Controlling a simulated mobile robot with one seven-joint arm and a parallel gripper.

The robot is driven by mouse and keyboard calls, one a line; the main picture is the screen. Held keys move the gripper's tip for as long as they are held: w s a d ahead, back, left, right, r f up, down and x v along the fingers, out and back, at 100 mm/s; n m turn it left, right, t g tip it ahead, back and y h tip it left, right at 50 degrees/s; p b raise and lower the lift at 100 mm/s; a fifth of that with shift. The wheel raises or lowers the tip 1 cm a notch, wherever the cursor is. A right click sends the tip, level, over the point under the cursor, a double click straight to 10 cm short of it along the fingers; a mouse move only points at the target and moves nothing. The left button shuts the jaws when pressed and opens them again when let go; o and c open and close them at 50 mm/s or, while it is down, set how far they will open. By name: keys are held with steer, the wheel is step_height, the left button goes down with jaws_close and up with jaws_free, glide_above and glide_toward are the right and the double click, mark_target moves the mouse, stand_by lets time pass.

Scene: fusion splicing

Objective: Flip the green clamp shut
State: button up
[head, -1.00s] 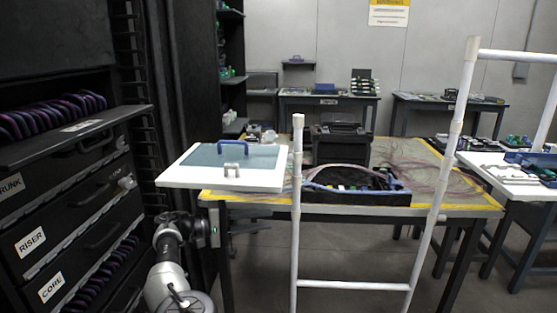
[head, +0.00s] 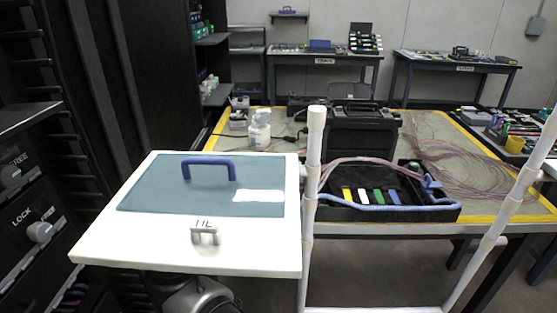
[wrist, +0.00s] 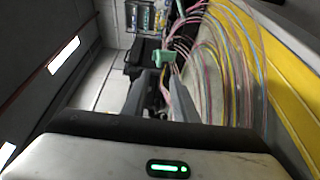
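In the head view, a green strip (head: 379,195) stands in a row with yellow, white and blue ones in the black tray (head: 430,213) on the table; it is too small to tell whether this is the green clamp or how it stands. In the wrist view, my gripper (wrist: 163,76) shows two grey fingers set apart, with a gap between them. A small green piece (wrist: 167,57) appears just beyond the fingertips, among pink cables; I cannot tell whether it touches them. In the head view my gripper is hidden.
A white board (head: 110,240) with a blue-handled teal panel fills the front left. White pipe posts (head: 313,165) stand before the table. Looped pink cables (head: 480,180) lie right of the tray. A black case (head: 360,140) stands behind it.

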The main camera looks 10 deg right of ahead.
steer(key=d, duration=0.4)
steer(key=w+d, duration=0.1)
steer(key=d, duration=0.2)
steer(key=w+d+b, duration=0.1)
steer(key=d, duration=0.3)
steer(key=shift+w+d+f, duration=0.1)
steer(key=shift+d, duration=0.25)
